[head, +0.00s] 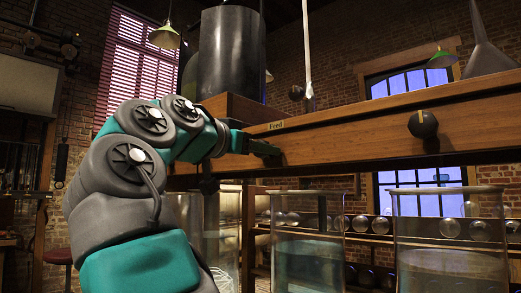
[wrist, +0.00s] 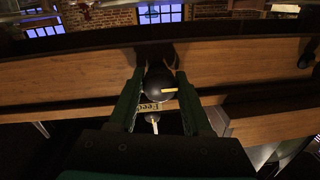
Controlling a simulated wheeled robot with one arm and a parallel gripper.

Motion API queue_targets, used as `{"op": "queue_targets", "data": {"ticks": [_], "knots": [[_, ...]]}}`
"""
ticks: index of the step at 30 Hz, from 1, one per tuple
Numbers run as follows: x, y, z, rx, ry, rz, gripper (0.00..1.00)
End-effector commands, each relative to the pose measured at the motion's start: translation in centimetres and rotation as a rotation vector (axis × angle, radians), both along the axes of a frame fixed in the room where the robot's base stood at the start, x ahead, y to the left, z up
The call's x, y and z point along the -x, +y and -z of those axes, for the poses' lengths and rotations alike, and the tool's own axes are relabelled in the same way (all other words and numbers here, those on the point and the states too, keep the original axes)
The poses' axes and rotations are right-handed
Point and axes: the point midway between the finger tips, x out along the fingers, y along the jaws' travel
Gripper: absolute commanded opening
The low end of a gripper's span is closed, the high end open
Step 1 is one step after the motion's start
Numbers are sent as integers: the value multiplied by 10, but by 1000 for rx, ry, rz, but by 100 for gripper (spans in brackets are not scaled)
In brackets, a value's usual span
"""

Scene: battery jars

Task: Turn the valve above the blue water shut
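A round black valve knob (wrist: 158,84) with a pale yellow bar sits on the wooden beam, near a plate marked "Feed" (head: 276,125). In the wrist view, my gripper (wrist: 159,74) has one finger on each side of this knob. I cannot tell whether the fingers press on it. In the head view, my gripper (head: 262,148) reaches the beam just below the plate and hides the knob. A glass jar (head: 308,250) with dull blue-grey water stands below. A second black knob (head: 423,124) sits farther right, above a jar (head: 451,255) with paler liquid.
The long wooden beam (head: 350,118) crosses above the jars. A dark cylindrical tank (head: 231,52) stands on its left end and a grey funnel (head: 486,55) on its right. Another jar (head: 222,235) is partly behind my arm. Shelves of glass globes (head: 450,228) stand behind.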

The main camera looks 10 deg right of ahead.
Motion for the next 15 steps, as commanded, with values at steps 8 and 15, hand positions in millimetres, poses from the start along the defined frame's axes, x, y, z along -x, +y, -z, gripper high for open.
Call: {"op": "queue_targets", "data": {"ticks": [8,15], "knots": [[0,0,0,1,1,-1,16],[0,0,0,1,1,-1,0]]}}
